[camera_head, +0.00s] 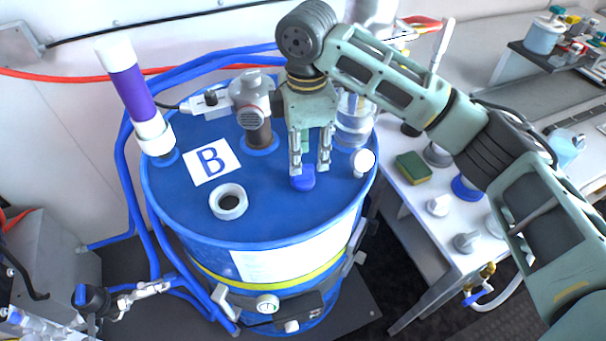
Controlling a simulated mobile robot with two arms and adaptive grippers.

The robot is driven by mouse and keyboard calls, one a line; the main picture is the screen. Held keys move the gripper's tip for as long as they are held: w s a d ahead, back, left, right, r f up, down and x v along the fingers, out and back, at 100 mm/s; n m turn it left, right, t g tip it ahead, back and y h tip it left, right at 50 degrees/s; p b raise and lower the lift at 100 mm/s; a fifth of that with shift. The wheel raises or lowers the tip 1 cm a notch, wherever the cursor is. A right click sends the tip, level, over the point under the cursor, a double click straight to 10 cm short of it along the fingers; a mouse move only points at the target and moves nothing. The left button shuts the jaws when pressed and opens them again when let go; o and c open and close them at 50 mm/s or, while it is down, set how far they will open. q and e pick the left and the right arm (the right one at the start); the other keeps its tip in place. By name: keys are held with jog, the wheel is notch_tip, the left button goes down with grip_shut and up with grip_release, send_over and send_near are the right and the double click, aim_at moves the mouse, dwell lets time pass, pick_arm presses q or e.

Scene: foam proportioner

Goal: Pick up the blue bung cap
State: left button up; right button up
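The blue bung cap (303,181) sits on the lid of the blue drum (275,215), near its right side. My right gripper (310,168) points down right over the cap. Its two fingers are apart. The left fingertip overlaps the cap's upper left edge in the picture, and the right fingertip is just to the right of the cap. I cannot tell whether either finger touches it. The cap's upper part is partly hidden by the gripper. My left gripper is not in view.
The lid also holds a white ring (228,201), a grey pump fitting (252,100), a purple-and-white tube (132,88), a clear container (354,118) and a white cap (363,161). A white bench (420,205) with a sponge (413,168) and several caps stands at the right.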

aim_at(303, 167)
jog(key=f, duration=0.1)
jog(key=f+p, duration=0.1)
jog(key=f, duration=0.3)
jog(key=shift+w+a+f, duration=0.1)
jog(key=shift+a+f, duration=0.05)
jog(key=shift+a, duration=0.1)
jog(key=shift+c, duration=0.2)
grip_shut()
